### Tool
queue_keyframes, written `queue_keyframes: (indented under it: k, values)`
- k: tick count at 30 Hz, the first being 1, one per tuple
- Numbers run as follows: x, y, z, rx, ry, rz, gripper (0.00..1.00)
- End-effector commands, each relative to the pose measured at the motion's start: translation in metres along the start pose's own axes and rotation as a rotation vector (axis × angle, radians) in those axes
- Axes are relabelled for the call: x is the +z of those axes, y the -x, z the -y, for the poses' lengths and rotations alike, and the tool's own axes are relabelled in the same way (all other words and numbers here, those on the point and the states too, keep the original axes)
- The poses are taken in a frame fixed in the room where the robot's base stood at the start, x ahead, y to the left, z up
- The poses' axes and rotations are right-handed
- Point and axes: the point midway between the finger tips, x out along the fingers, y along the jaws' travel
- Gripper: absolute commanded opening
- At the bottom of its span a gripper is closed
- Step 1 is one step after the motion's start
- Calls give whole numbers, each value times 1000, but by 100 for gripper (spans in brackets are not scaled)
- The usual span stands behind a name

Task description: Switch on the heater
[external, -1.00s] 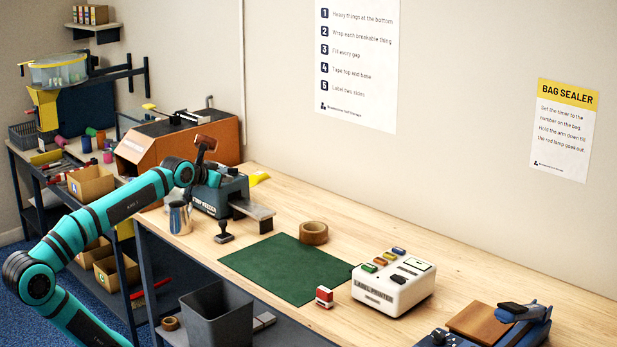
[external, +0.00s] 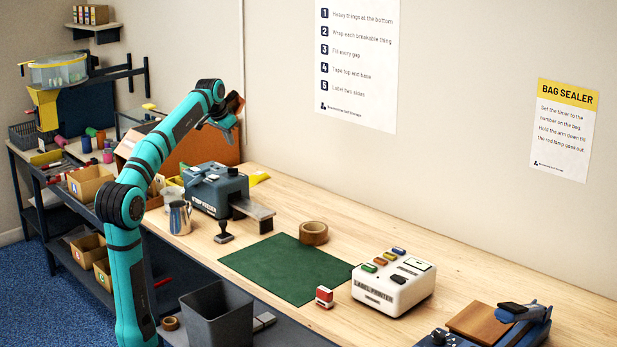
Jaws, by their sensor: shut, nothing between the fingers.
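No label that reads "heater" shows, and I cannot make out a heater switch. A blue-grey machine (external: 216,190) marked as a strip feeder stands at the back left of the wooden bench, with small parts on its top too small to tell apart. My gripper (external: 230,124) is shut and empty, raised in front of the orange-brown machine's upper part and above the strip feeder, apart from the feeder.
A metal jug (external: 180,217), a black stamp (external: 223,232), a tape roll (external: 313,233) and a green mat (external: 288,268) lie nearby. A white label printer (external: 393,283) and a blue bag sealer (external: 495,325) stand to the right. The bench between is mostly clear.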

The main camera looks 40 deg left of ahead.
Motion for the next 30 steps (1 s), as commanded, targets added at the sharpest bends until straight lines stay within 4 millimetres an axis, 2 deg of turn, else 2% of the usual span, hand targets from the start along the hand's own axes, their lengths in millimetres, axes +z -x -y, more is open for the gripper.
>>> queue_keyframes:
  k: [1, 9, 18, 24, 30]
  values:
    - [-6, -6, 13, 10, 4, 34, 0]
    - [-23, -26, 74, 83, 4, 210, 0]
    - [-26, -47, 139, 184, 4, 377, 0]
    - [-23, -53, 160, 224, 4, 431, 0]
    - [-20, -59, 161, 231, 2, 441, 0]
